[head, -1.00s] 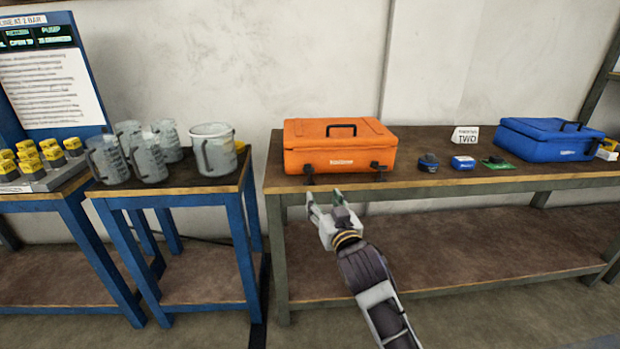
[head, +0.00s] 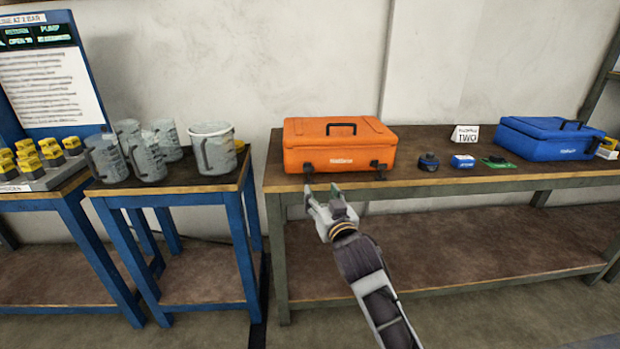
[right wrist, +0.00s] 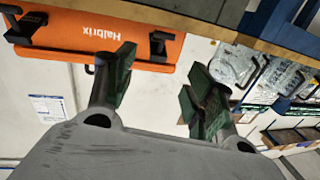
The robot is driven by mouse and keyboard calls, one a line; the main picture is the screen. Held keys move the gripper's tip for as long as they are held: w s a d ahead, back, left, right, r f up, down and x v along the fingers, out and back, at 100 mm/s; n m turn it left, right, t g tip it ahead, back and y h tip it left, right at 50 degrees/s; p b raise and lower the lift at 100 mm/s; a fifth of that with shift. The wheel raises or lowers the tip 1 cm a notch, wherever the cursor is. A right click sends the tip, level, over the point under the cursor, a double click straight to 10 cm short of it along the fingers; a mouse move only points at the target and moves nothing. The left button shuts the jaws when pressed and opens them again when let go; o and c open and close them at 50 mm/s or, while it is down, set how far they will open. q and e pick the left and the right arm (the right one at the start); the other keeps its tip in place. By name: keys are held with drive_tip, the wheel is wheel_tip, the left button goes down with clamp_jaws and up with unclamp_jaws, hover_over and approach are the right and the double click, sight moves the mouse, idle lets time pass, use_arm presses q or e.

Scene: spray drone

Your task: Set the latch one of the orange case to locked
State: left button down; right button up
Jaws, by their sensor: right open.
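The orange case (head: 335,158) stands closed on the long workbench in the head view, handle on its lid. Its front has two dark latches, a left one (head: 308,168) and a right one (head: 378,166). I cannot tell which is latch one or whether either is locked. My right gripper (head: 322,193) is open and empty, just in front of and below the left latch, apart from it. In the right wrist view, the open fingers (right wrist: 156,92) show below the case front (right wrist: 95,38), with one latch (right wrist: 159,45) beyond the gap. My left gripper is not seen.
The workbench (head: 440,184) has its front edge close to my right gripper. Right of the case lie a dark round part (head: 429,162), a small blue box (head: 462,162) and a blue case (head: 550,139). A blue-legged table (head: 200,186) with several jugs stands left.

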sight(309, 175)
drive_tip(key=w+b, duration=0.1)
drive_tip(key=w, duration=0.2)
drive_tip(key=w+a, duration=0.1)
drive_tip(key=w, duration=0.2)
drive_tip(key=shift+w+a+b, duration=0.1)
drive_tip(key=shift+w+b, duration=0.1)
drive_tip(key=shift+b, duration=0.2)
drive_tip(key=shift+w+a+b, duration=0.15)
drive_tip(key=shift+w+b, duration=0.15)
drive_tip(key=shift+w, duration=0.65)
drive_tip(key=shift+w+a+b, duration=0.25)
drive_tip(key=shift+w+b, duration=0.1)
drive_tip(key=shift+w, duration=1.3)
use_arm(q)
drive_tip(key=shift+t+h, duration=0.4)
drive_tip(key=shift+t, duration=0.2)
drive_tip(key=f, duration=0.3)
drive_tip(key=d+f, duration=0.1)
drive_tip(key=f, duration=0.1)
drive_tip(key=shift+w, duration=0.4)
